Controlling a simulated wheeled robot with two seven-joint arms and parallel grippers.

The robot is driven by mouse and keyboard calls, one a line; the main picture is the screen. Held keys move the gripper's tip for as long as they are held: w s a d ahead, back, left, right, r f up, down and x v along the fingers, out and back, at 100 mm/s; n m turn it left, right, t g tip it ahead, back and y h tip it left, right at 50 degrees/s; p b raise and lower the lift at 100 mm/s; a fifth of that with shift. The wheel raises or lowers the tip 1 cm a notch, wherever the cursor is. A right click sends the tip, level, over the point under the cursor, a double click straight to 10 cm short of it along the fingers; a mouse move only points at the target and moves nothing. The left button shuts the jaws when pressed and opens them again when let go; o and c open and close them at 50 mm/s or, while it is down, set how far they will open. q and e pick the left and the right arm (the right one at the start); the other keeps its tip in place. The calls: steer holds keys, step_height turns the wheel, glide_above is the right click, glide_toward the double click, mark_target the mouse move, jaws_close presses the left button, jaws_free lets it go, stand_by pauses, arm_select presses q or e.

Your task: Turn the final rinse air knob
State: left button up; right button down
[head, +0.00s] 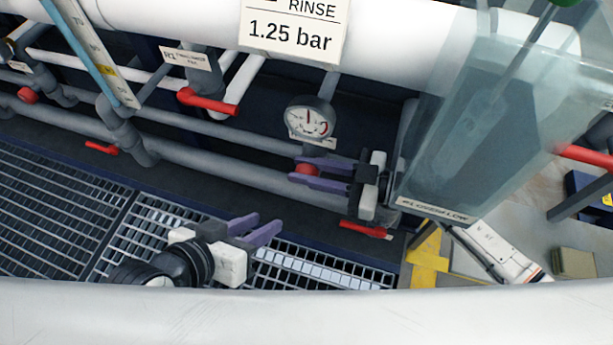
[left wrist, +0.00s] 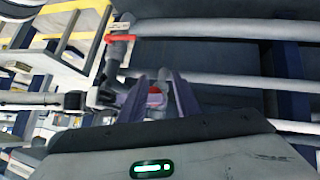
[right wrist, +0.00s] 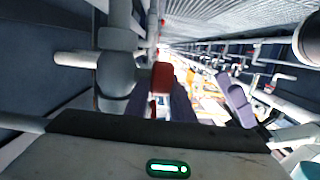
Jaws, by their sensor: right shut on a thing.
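A round red knob (head: 306,169) sits on the grey pipework below a pressure gauge (head: 310,118). My right gripper (head: 297,172) comes from the right, with one purple finger above the knob and one below, shut on it. The red knob also shows in the right wrist view (right wrist: 162,76), close ahead at the fingers, and in the left wrist view (left wrist: 155,90), beyond the left fingers. My left gripper (head: 266,223) is open and empty, lower and to the left, apart from the knob. A label under the gauge is partly hidden and unreadable.
A "RINSE 1.25 bar" sign (head: 292,30) hangs above. A clear panel (head: 480,120) stands at right. Floor grating (head: 60,205) lies at lower left.

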steer(key=shift+d+f+t+y+b, duration=0.1)
steer(key=shift+f+t+y+b, duration=0.1)
steer(key=shift+y+b, duration=0.35)
steer(key=shift+d+f+t+y+b, duration=0.1)
steer(key=shift+t+y+b, duration=0.1)
steer(key=shift+y+b, duration=0.3)
steer(key=shift+r+y, duration=0.1)
steer(key=shift+y, duration=0.55)
arm_select(q)
steer(key=d+r, duration=0.1)
steer(key=r+t+h, duration=0.1)
steer(key=shift+w+d+r+h, duration=0.2)
steer(key=shift+d+r+h, duration=0.1)
steer(key=shift+d+r, duration=0.1)
arm_select(e)
steer(key=shift+d+t+y, duration=0.1)
steer(key=shift+t+y, duration=0.2)
steer(key=shift+y, duration=0.2)
steer(key=c, duration=1.8)
jaws_free()
arm_select(q)
steer(key=shift+r, duration=0.1)
arm_select(e)
steer(key=shift+s+r, duration=0.1)
steer(key=shift+r, duration=0.05)
